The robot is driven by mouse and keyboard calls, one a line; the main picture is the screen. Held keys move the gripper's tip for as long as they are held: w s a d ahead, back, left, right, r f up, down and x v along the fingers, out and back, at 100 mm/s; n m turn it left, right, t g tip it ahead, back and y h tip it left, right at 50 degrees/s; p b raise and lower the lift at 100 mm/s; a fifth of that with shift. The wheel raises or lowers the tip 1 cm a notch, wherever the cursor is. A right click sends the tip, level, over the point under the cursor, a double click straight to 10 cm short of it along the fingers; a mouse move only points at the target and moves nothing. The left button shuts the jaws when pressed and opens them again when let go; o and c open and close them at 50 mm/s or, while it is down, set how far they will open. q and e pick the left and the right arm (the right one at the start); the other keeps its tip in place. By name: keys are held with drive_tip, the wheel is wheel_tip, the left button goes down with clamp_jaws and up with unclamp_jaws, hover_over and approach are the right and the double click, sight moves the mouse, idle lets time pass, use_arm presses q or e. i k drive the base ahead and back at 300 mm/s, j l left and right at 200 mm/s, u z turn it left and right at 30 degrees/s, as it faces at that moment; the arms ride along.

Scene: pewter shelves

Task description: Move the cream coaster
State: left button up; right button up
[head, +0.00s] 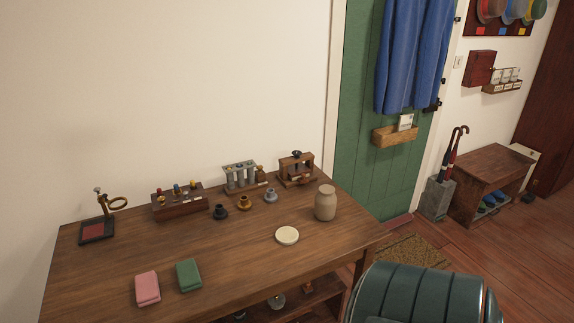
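The cream coaster (287,235) is a flat round disc lying on the wooden table (230,262), toward the table's right side. A beige jar (325,203) stands just behind it and to its right, apart from it. Nothing lies on the coaster. Neither of my grippers shows in the head view.
Pink (147,287) and green (189,274) blocks lie at the front left. Small dark, brown and grey pots (244,203) stand behind the coaster, with racks (241,178) along the wall. A teal rounded object (420,293) is at the lower right. Table around the coaster is clear.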

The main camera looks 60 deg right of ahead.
sight(286, 236)
drive_tip(key=z, duration=1.85)
